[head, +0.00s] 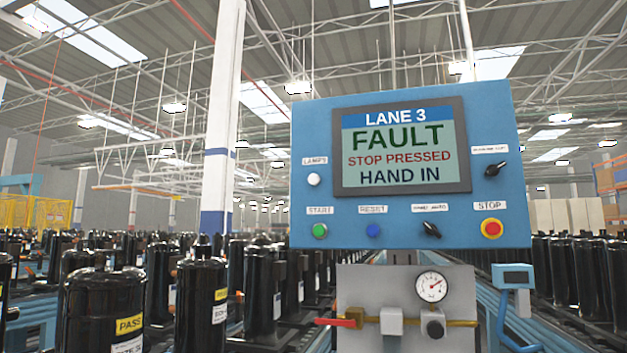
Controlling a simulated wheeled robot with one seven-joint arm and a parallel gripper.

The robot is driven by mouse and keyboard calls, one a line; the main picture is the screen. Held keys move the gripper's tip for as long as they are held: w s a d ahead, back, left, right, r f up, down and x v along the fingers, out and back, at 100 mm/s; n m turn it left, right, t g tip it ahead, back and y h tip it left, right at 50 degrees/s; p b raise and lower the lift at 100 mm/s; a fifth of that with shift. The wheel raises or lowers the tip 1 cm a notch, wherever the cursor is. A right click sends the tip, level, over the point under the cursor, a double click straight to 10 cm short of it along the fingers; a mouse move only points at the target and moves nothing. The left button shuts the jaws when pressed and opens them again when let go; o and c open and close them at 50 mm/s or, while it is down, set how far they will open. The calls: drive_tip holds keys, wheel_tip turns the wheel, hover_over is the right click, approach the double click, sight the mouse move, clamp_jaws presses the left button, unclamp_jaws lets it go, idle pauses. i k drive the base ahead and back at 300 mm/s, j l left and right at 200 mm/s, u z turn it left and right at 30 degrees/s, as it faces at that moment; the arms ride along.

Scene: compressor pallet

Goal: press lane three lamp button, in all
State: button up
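The blue lane 3 control panel (309,131) stands at centre right in the head view. Its lamp button (314,180) is a small round white button under a label reading LAMPS, left of the screen. The screen (403,150) reads LANE 3, FAULT, STOP PRESSED, HAND IN. Below it are a green START button (320,231), a blue RESET button (374,230), a black selector knob (431,229) and a red STOP button (492,228) on a yellow ring. My gripper is not in view.
Below the panel is a grey plate (365,290) with a pressure gauge (431,286), a brass pipe and a red valve handle (336,322). Black compressors (102,310) crowd both sides. A small blue-grey device (513,277) stands at lower right. Nothing blocks the panel's face.

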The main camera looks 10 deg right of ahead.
sight(314, 179)
drive_tip(key=i+u, duration=0.15)
drive_tip(key=u, duration=0.3)
drive_tip(key=i+l+u, duration=0.1)
drive_tip(key=u, duration=0.35)
drive_tip(key=i+l+u, duration=0.2)
drive_tip(key=i+l, duration=0.35)
drive_tip(key=i+l+u, duration=0.15)
drive_tip(key=i+l, duration=0.35)
drive_tip(key=l, duration=0.25)
